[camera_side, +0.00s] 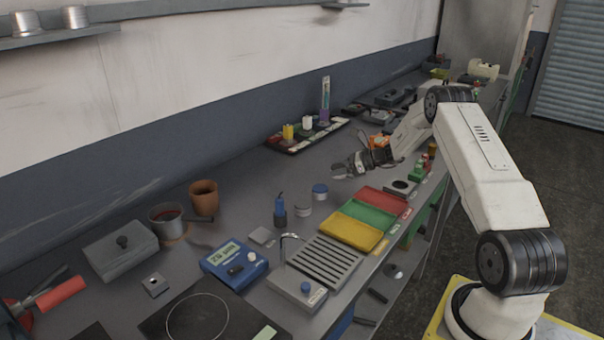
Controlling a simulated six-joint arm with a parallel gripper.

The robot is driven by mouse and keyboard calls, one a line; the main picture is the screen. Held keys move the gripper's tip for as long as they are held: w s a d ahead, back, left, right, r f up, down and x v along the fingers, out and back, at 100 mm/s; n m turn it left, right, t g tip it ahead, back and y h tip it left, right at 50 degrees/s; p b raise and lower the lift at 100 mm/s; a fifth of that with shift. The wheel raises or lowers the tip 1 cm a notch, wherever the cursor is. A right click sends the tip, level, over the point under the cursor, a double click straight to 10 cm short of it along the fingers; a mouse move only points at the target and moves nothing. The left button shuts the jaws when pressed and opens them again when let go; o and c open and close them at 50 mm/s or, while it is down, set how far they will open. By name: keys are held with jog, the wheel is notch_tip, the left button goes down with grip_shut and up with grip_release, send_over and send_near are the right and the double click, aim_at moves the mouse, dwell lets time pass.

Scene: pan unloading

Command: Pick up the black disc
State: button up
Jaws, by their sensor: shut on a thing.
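My gripper (342,170) is over the middle of the bench, behind the coloured trays, with its fingers pointing left. It is shut on a small dark thing at its fingertips. That thing blends with the dark fingers, and its outline is too small to make out; it appears to be the black disc. A dark round spot also shows on a small grey plate (388,188) to the right of the gripper; I cannot tell whether it is a loose disc or part of the plate.
A blue scale (234,264), a pot (166,220), a brown cup (204,197) and a lidded grey box (121,250) are at the left.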

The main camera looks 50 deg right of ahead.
jog(key=s+a+r, duration=0.6)
jog(key=s+r, duration=0.2)
jog(key=s, duration=0.3)
jog(key=shift+r, duration=0.2)
jog(key=shift+a, duration=0.1)
dwell(0.5)
